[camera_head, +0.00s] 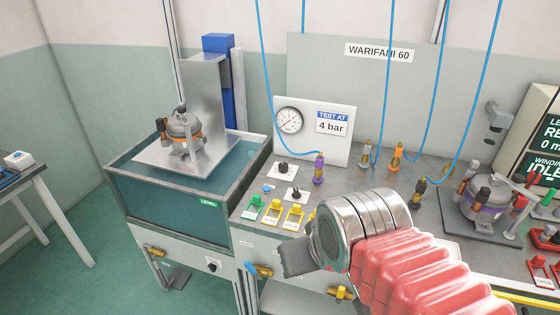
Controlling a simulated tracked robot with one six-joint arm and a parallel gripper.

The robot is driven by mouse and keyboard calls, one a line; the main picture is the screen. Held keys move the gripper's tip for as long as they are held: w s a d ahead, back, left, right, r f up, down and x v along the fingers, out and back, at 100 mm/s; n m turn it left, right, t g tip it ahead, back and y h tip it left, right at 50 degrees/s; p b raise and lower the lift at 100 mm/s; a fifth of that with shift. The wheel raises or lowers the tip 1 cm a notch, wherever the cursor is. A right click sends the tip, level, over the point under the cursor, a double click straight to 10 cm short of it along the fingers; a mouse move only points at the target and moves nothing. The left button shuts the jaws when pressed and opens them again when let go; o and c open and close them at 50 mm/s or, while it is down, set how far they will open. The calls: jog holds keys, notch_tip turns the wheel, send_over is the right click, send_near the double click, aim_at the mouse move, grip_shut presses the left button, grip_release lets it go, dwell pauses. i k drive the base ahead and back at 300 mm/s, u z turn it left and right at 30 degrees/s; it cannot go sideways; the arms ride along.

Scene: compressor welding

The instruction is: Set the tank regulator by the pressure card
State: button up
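The pressure card (332,122) reads "TEST AT 4 bar". It is on a white panel beside a round dial gauge (290,120), whose reading is too small to tell. Two black knobs on white plates sit on the bench in front of the panel, a rear knob (283,168) and a front knob (296,194). Another black knob (212,265) is on the cabinet front below the water tank (170,205). I cannot tell which knob is the tank regulator. My gripper (296,262) is at the bench's front edge, apart from the knobs. Its fingers are mostly hidden by my wrist.
A compressor (184,135) sits on a metal plate above the tank. Green and yellow levers (273,212) line the bench's front. Coloured hose fittings (318,170) with blue hoses stand behind. Another compressor (486,200) and a screen (548,140) are at right.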

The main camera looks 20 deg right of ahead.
aim_at(282, 167)
jog(key=i, duration=0.95)
jog(key=z, duration=0.05)
